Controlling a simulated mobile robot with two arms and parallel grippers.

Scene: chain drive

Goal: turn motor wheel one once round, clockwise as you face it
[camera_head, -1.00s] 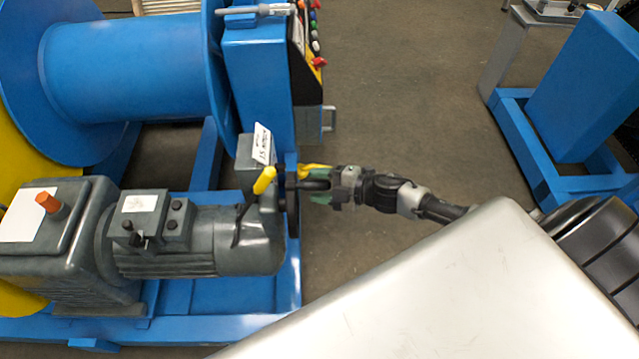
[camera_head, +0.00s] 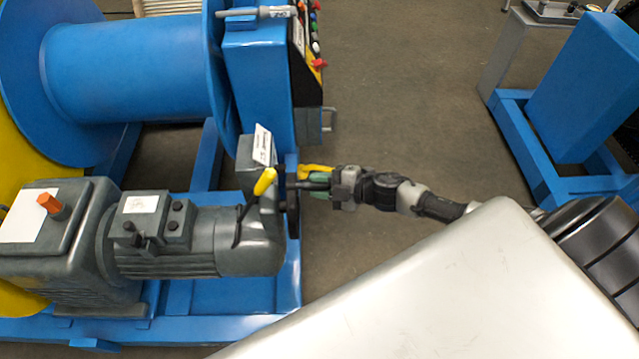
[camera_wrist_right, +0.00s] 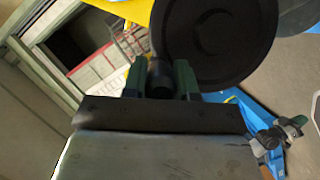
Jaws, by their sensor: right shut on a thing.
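The motor (camera_head: 170,240) is grey and lies on a blue frame at the lower left of the head view. Its wheel (camera_head: 292,202) shows edge-on as a thin dark disc at the motor's right end. In the right wrist view the wheel (camera_wrist_right: 218,40) is a large black disc, with a dark handle (camera_wrist_right: 160,78) near its lower left rim. My right gripper (camera_head: 312,185) is beside the wheel, with green fingers. In the right wrist view the gripper (camera_wrist_right: 160,80) is shut on the handle. My left gripper is not in view.
A lever with a yellow grip (camera_head: 264,182) stands beside the wheel on the motor. A white label plate (camera_head: 262,145) stands just above. A blue control cabinet (camera_head: 258,80) with buttons is behind. Open floor (camera_head: 420,100) lies to the right, before another blue machine (camera_head: 590,90).

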